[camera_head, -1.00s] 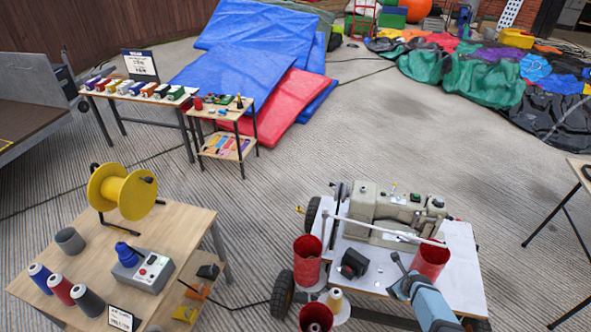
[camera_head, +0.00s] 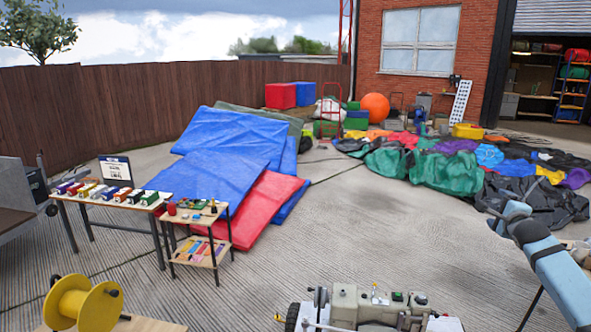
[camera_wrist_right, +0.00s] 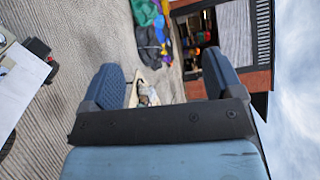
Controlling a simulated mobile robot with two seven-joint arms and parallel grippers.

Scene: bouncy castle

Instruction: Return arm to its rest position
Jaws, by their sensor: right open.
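My right arm shows at the right edge of the head view, with light blue links and a dark joint. My right gripper (camera_head: 507,217) is at its upper end, raised over the paved yard in front of the heap of coloured fabric. In the right wrist view the two dark blue fingers of the gripper (camera_wrist_right: 164,75) stand wide apart with nothing between them. The wrist view is turned on its side, with sky at the right. My left gripper is not in view.
A yellow reel (camera_head: 72,303) is at lower left. Blue mats (camera_head: 225,150) and a red mat (camera_head: 262,205) lie behind small tables. Coloured fabric (camera_head: 452,178) lies at the right. The middle paving is clear.

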